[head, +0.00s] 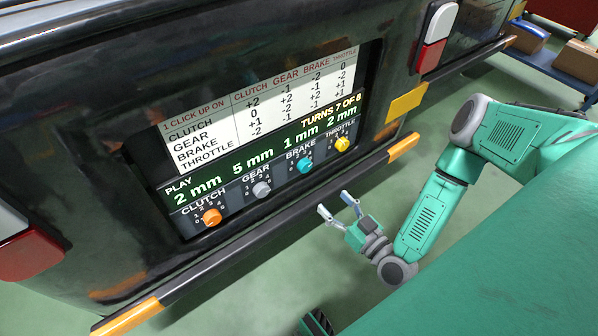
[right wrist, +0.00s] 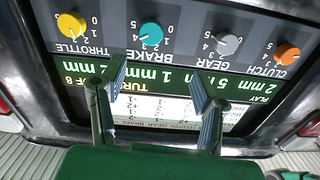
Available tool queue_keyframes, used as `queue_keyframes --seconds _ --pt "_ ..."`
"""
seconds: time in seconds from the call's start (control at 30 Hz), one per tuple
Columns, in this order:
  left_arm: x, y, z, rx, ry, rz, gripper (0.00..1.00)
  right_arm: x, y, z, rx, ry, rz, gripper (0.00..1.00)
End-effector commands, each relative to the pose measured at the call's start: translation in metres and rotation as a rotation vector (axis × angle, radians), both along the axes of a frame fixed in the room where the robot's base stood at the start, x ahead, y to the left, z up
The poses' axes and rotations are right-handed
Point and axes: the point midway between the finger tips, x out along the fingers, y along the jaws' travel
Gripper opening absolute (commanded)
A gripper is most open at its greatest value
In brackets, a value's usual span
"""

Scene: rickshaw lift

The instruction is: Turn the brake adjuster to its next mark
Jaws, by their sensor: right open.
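The brake adjuster is a teal knob (head: 304,166), third in a row of several knobs under the display. It shows upside down in the right wrist view as the teal knob (right wrist: 150,36). My right gripper (head: 336,204) is open and empty, below and to the right of the brake knob, apart from the panel. In the right wrist view its two fingers (right wrist: 155,80) are spread, with the brake knob beyond their tips, between them. The display (head: 270,145) reads "TURNS 7 OF 8", with 1 mm over brake. My left gripper is not in view.
Orange clutch (head: 212,216), grey gear (head: 262,190) and yellow throttle (head: 343,144) knobs flank the brake knob closely. A dark bumper bar (head: 270,235) with orange ends runs below the panel. A blue cart with boxes (head: 577,60) stands at upper right. Green floor is open below.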

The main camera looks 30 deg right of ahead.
Motion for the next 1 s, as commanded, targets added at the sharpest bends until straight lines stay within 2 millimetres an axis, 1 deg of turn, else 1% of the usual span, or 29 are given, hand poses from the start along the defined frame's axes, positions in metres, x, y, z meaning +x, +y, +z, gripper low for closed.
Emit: queue_keyframes --seconds 0.03,0.13,0.23,0.5,0.7,0.83,1.0 --pt "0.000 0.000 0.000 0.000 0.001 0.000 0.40 0.001 -0.006 0.000 -0.028 -0.002 0.000 0.56" --pt "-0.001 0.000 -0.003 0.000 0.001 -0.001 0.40 0.008 -0.009 -0.003 -0.037 -0.004 0.002 0.56" --pt "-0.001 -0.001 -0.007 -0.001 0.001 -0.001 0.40 0.023 -0.010 -0.005 -0.033 -0.004 0.001 0.56" --pt "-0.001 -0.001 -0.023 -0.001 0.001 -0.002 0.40 0.081 0.001 -0.002 -0.042 -0.005 0.000 0.56" --pt "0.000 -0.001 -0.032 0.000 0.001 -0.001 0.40 0.116 0.005 -0.001 -0.042 -0.004 0.001 0.56" --pt "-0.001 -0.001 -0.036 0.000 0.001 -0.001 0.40 0.129 0.004 -0.002 -0.037 -0.003 0.001 0.56" --pt "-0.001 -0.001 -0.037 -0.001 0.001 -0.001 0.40 0.136 0.002 -0.002 -0.033 -0.002 0.001 0.56"
